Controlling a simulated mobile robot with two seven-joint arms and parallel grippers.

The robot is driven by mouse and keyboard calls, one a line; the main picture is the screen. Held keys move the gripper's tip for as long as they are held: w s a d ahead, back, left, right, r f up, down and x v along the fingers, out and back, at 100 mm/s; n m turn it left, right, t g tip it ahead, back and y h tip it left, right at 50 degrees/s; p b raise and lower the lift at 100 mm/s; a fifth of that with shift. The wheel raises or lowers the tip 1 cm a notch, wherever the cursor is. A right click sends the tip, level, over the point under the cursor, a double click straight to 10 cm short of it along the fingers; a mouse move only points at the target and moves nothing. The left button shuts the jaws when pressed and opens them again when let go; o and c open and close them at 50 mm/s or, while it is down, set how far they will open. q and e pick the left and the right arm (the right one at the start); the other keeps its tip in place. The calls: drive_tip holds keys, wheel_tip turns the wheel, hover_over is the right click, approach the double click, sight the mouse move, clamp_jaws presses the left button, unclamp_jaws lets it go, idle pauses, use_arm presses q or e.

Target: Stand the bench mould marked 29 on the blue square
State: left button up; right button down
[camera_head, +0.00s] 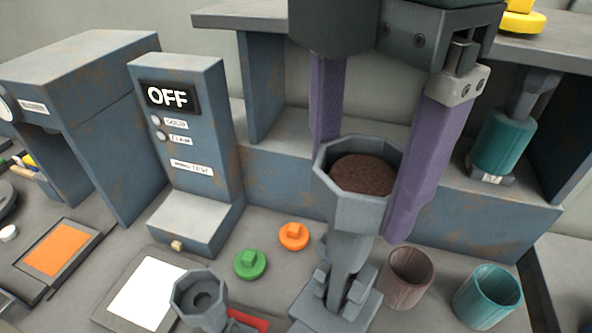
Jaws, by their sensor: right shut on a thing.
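My right gripper (362,188) comes down from the top with two purple fingers. It is shut on a grey mould (350,213) with an eight-sided cup, brown grainy fill, a narrow stem and a wide foot. One finger is partly hidden behind the cup. I cannot see a number on this mould, nor tell whether its foot touches the bench. A second grey mould (202,300) with an empty-looking cup stands at the bottom, beside a red patch (250,320). A teal piece (497,142) with a small unclear number label stands on the right shelf. I see no blue square. My left gripper is out of view.
A blue-grey machine (187,130) reads OFF. A white square (150,287) and an orange square (60,248) lie on the left. Green (249,264) and orange (293,236) knobs sit mid-bench. Brown (407,280) and teal (487,298) cups stand close right of the held mould.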

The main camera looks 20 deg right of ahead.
sight(324, 317)
drive_tip(key=n, duration=0.1)
drive_tip(key=s+a+f+n, duration=0.1)
drive_tip(key=n, duration=0.1)
drive_tip(key=shift+f, duration=0.1)
drive_tip(key=shift+n, duration=0.4)
wheel_tip(324, 317, down, 16)
drive_tip(key=shift+a+f+b, duration=0.1)
drive_tip(key=shift+f+b, duration=0.1)
drive_tip(key=shift+b, duration=0.6)
wheel_tip(324, 317, down, 3)
drive_tip(key=shift+f, duration=0.3)
